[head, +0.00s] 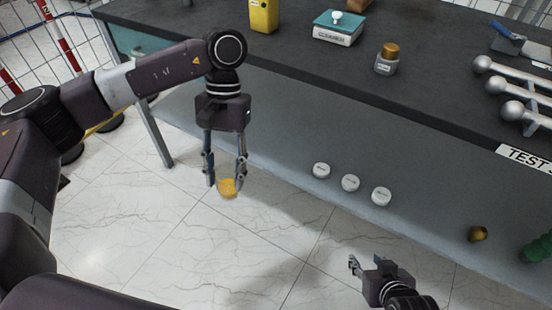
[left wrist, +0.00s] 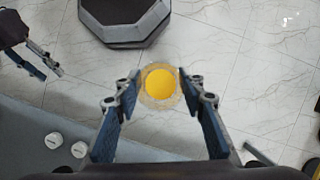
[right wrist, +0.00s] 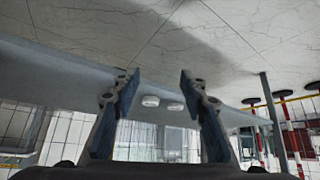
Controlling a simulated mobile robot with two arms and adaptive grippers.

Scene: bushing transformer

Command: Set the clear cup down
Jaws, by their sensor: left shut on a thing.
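The clear cup (left wrist: 160,86) with a yellow inside sits between the fingertips of my left gripper (left wrist: 160,92) in the left wrist view. In the head view, the cup (head: 229,188) looks orange-yellow at the tips of my left gripper (head: 226,181), which points down. It is held in the air, in front of the bench and over the white floor as seen from the head. My right gripper (head: 366,265) is low at the bottom of the head view. Its fingers stand apart with nothing between them in the right wrist view (right wrist: 157,80).
The dark bench top (head: 300,75) holds a yellow container (head: 264,15), a teal-topped box (head: 338,27), a jar (head: 387,60) and silver ball-ended rods (head: 515,88). On the grey lower shelf (head: 420,185) are three white round pieces (head: 350,183), a brass piece (head: 478,234) and a green object (head: 538,248).

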